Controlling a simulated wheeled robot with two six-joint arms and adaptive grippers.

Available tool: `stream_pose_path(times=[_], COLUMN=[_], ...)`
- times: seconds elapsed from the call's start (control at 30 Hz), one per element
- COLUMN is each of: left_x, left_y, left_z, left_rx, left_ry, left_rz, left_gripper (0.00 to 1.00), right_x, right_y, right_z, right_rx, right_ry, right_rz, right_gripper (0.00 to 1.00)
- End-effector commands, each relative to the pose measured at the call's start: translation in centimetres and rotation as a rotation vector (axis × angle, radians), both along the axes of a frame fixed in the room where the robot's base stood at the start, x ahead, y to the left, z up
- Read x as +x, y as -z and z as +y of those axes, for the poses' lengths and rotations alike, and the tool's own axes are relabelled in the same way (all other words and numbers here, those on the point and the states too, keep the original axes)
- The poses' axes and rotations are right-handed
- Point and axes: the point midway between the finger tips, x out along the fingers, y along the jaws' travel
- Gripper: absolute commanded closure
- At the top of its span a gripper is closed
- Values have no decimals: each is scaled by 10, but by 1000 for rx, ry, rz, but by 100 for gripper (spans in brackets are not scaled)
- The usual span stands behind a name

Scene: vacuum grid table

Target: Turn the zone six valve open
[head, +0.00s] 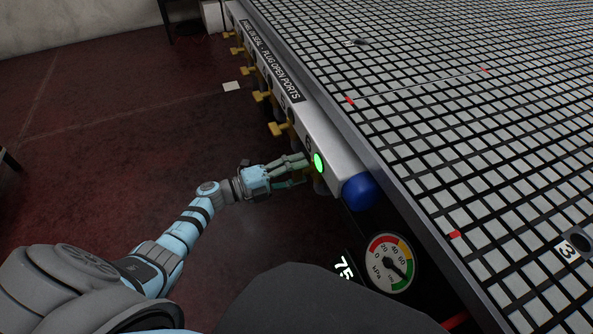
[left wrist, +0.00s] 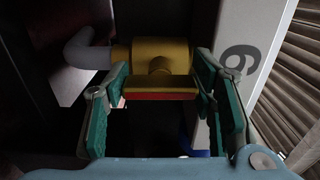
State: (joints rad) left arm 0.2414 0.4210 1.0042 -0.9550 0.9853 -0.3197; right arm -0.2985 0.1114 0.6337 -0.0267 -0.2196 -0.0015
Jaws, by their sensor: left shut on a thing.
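The zone six valve has a yellow body (left wrist: 160,55) and a yellow handle with a red edge (left wrist: 160,89) in the left wrist view. A large 6 is printed on the pale panel (left wrist: 245,60) beside it. My left gripper (left wrist: 160,100) has one finger on each side of the handle and is shut on it. In the head view my left gripper (head: 298,171) reaches the near end of the white manifold (head: 322,146), beside a lit green lamp (head: 318,163), and mostly hides the valve. My right gripper is not in view.
Several other yellow valve handles (head: 280,128) line the manifold away from me. A blue knob (head: 358,192) and a pressure gauge (head: 390,263) sit nearer. The grid table (head: 440,150) fills the right side. The dark red floor (head: 110,150) on the left is mostly open.

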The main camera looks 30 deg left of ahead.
Motion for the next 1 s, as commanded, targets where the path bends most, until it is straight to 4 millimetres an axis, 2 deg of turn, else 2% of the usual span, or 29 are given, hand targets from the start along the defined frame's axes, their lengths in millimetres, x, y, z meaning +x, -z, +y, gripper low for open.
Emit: stream_pose_path(times=[0.03,0.13,0.17,0.53,0.67,0.9,1.0], left_x=[-1,-1,-1,-5,-26,-74,-85], left_y=[2,1,1,1,2,2,1], left_z=[0,0,0,5,23,65,76], left_rx=[0,0,1,3,5,3,1], left_ry=[1,1,1,-1,-1,0,0], left_rz=[4,3,2,2,4,5,4], left_gripper=[46,30,28,28,28,28,28], right_x=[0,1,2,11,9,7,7], right_y=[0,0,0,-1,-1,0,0], right_z=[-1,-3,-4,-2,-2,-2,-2], right_rx=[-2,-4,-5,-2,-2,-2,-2], right_ry=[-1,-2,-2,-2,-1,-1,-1], right_rz=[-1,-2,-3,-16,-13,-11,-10], right_gripper=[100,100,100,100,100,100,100])
